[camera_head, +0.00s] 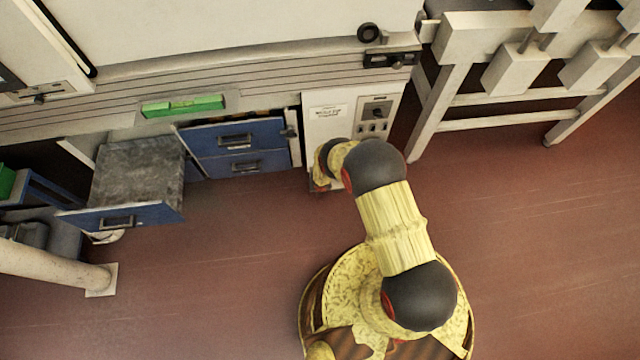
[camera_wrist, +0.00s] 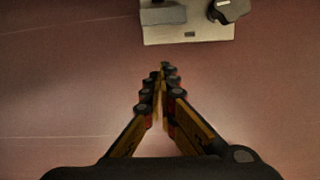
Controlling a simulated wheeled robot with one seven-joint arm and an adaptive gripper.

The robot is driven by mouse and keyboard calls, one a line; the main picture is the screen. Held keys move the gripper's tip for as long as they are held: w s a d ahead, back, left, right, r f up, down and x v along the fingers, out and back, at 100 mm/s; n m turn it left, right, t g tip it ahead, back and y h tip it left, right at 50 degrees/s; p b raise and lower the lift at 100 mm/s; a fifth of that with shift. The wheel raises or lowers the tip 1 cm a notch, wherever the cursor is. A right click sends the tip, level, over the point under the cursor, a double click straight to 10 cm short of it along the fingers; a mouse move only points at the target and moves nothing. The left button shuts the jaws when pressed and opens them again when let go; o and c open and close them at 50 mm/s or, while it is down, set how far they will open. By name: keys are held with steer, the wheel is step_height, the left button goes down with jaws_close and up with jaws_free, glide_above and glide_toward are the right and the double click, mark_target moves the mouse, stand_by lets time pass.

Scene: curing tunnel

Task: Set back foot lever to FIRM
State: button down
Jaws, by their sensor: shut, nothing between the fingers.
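In the wrist view my gripper (camera_wrist: 163,72) is shut and empty, its fingertips together above the red-brown floor. Ahead of the fingertips, at the top edge, is a pale plate (camera_wrist: 190,34) with a grey block (camera_wrist: 163,15) and a dark rounded piece (camera_wrist: 231,9) on it. The fingertips look apart from the plate. I cannot tell for sure which part is the back foot lever or read its setting. In the head view my arm reaches to the foot of a white cabinet panel (camera_head: 325,104); my fingers and the lever are hidden there.
The white panel carries a grey control plate (camera_head: 375,115). To its left are blue drawers (camera_head: 237,134) and a pulled-out blue drawer (camera_head: 148,212) with a grey top. A white frame stand (camera_head: 437,110) is at the right. The floor (camera_head: 545,260) at lower right is clear.

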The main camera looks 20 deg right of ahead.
steer(key=p+v, duration=0.4)
steer(key=v, duration=0.7)
